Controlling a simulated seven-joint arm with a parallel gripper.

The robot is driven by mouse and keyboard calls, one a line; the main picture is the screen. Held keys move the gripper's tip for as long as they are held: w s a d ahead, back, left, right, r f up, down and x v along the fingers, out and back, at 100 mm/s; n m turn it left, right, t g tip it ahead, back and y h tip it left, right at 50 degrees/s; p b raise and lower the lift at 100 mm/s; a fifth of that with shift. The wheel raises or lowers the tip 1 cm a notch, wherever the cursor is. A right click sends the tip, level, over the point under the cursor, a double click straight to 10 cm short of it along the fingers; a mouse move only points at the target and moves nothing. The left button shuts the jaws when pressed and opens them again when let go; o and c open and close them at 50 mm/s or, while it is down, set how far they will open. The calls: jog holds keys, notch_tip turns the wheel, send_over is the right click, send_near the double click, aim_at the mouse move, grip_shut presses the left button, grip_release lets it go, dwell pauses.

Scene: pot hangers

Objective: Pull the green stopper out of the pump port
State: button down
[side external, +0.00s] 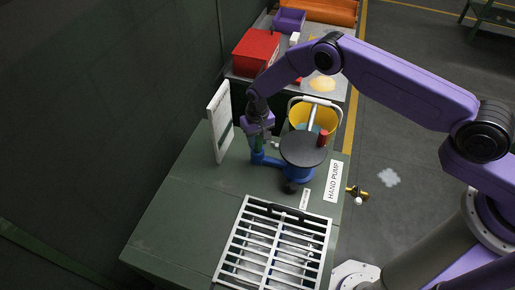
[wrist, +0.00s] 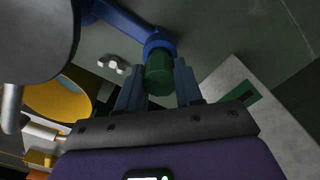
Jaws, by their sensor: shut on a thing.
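The green stopper (wrist: 159,76) is between the two fingers of my gripper (wrist: 157,84) in the wrist view, and the gripper is shut on it. The stopper's far end meets the blue ring of the pump port (wrist: 158,43); how deep it sits inside is hidden. In the side view my gripper (side external: 259,138) points down over the blue port (side external: 258,158), with a little green of the stopper showing between them. The hand pump (side external: 299,173) has a blue body and a dark round top (side external: 303,149).
A white upright board (side external: 219,122) stands close left of my gripper. A yellow bucket (side external: 325,124) stands behind the pump. A white grate (side external: 272,245) lies in front, and a red box (side external: 256,52) is at the back. The bench's left front is clear.

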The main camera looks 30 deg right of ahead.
aim_at(257, 138)
jog(key=shift+r, duration=2.3)
